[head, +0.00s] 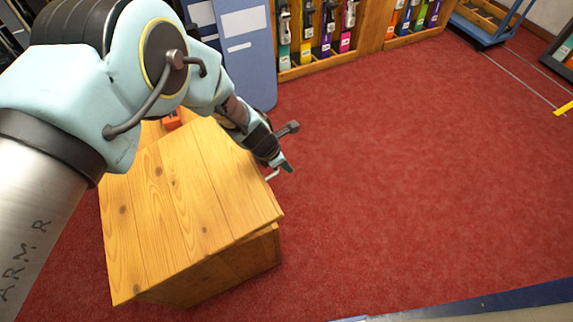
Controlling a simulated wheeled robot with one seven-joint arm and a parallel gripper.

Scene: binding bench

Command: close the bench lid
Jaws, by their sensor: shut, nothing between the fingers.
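The wooden bench (235,262) stands left of the middle in the head view. Its plank lid (165,205) lies over the body, with a dark line under its front edge near the right corner. I cannot tell whether the lid rests fully down or is slightly raised. My gripper (287,166) is shut and empty, just off the lid's right edge toward the back. A small pale bar (272,175) shows beside the fingertips; I cannot tell what it belongs to or whether I touch it. My arm hides the lid's back left part.
An orange-red item (171,122) shows behind the lid's back edge, partly hidden. A blue-grey panel (247,60) and a wooden rack (335,62) with coloured items stand at the back. A blue cart (480,30) is at the back right. Red carpet (420,190) is clear to the right.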

